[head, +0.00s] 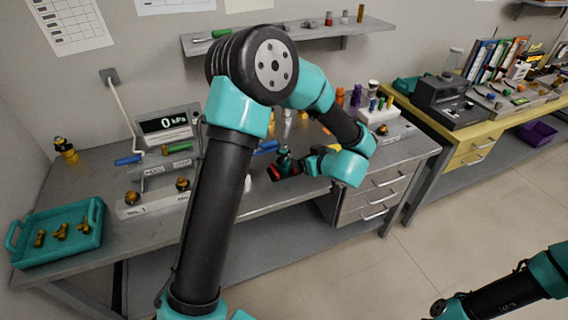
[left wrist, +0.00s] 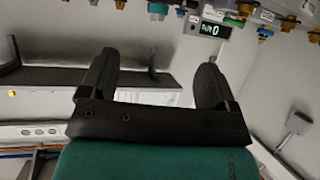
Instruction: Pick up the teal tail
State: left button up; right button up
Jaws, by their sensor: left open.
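I cannot pick out the teal tail for certain. A small teal and dark piece (head: 284,160) shows above the bench beside the tip of my left arm in the head view; I cannot tell whether it is a loose part or part of my gripper. My left gripper (left wrist: 155,85) is open in the left wrist view, with nothing between its two dark fingers. In the head view my left arm crosses the middle of the bench and hides part of it. My right arm shows only at the lower right corner, its gripper out of the picture.
A teal tray (head: 62,262) with several brass fittings sits at the bench's left end. A pressure display (head: 167,123) stands behind blue and green handles. A wall shelf (head: 290,36) holds small parts. A white block (head: 378,113) with coloured pegs stands at right.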

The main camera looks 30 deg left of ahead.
aim_at(285, 150)
pick_arm(q)
jog(key=x, duration=1.2)
jog(key=shift+x, duration=2.55)
jog(key=shift+w+d, duration=0.1)
jog(key=shift+w, duration=0.05)
grip_shut()
